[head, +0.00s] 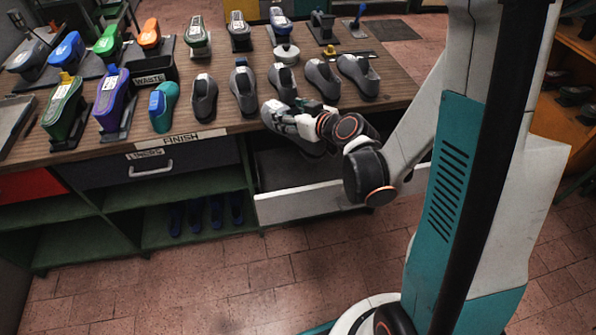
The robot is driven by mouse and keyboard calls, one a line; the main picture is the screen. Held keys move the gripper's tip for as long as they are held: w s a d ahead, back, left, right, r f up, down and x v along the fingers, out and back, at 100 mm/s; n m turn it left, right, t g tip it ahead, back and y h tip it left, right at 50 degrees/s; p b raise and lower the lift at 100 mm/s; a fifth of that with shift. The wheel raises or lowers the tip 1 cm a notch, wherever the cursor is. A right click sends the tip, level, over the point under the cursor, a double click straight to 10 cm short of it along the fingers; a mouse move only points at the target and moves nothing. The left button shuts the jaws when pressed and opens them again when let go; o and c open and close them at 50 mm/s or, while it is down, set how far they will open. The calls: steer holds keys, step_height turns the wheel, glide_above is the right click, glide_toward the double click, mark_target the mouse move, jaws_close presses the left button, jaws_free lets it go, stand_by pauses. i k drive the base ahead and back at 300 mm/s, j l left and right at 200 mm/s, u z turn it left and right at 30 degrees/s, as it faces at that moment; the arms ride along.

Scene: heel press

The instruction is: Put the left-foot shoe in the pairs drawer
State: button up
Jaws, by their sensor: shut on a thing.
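My gripper (284,120) is shut on a dark grey shoe (270,108) at the bench's front edge. The held shoe is above the back part of an open drawer (325,206) with a pale front, pulled out below the bench. I see no readable label on this drawer. The visible part of its dark inside looks empty; my arm and the shoe cover the rest.
Several grey shoes, one at the left (203,99), stand in a row on the wooden bench (400,88) behind my gripper. A teal shoe-like item (162,107) stands left of them. A shut dark drawer (188,160) is left of the open one. The tiled floor in front is clear.

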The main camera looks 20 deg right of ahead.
mark_target(336, 161)
steer(key=l+u, duration=0.45)
steer(key=k+l+u, duration=0.15)
steer(key=l+u, duration=0.3)
steer(key=k+l+u, duration=0.15)
steer(key=l+u, duration=0.3)
steer(key=k+l+u, duration=0.2)
steer(key=u, duration=0.3)
steer(key=k+l+u, duration=0.15)
steer(key=k+l, duration=0.6)
steer(key=k+l+u, duration=0.1)
steer(key=k+l, duration=0.55)
steer(key=k, duration=0.2)
